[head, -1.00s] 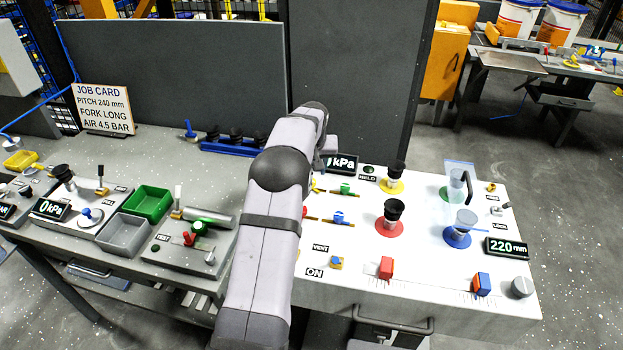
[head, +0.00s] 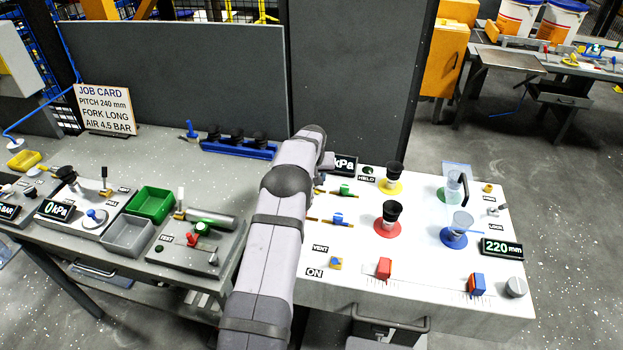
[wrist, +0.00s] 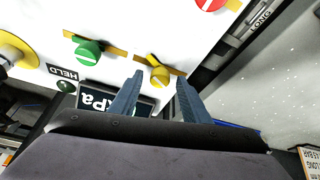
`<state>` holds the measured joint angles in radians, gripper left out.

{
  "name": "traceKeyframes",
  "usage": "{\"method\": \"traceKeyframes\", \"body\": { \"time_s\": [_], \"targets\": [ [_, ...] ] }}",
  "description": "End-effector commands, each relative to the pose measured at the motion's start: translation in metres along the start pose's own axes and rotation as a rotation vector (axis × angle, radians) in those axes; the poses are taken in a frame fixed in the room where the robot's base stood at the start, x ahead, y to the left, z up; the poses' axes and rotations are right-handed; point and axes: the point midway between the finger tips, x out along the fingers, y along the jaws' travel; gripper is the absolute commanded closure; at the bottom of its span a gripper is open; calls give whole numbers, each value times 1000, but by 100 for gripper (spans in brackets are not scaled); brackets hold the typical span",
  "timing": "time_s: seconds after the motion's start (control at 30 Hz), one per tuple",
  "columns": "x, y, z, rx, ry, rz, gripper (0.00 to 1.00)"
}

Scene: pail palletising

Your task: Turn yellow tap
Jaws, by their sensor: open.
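My gripper is open, one finger on each side of the tap, with nothing held. I cannot tell whether a finger touches it. In the head view my arm hides the fingers and most of the tap.
A green tap (wrist: 88,52) is close by on the left in the wrist view, with a pressure display (wrist: 100,98) below it. A red tap (wrist: 210,4) is at the top edge. Black-topped suction cups (head: 390,212) stand on the panel to the right.

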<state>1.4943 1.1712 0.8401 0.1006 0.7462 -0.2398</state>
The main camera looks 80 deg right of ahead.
Motion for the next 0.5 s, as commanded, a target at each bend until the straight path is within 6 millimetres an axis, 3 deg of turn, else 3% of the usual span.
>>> {"method": "traceKeyframes", "body": {
  "time_s": [0.23,0.4,0.5],
  "targets": [
    [0,0,0,0,1,0,57],
    [0,0,0,0,0,0,95],
    [0,0,0,0,0,0,98]
  ]
}}
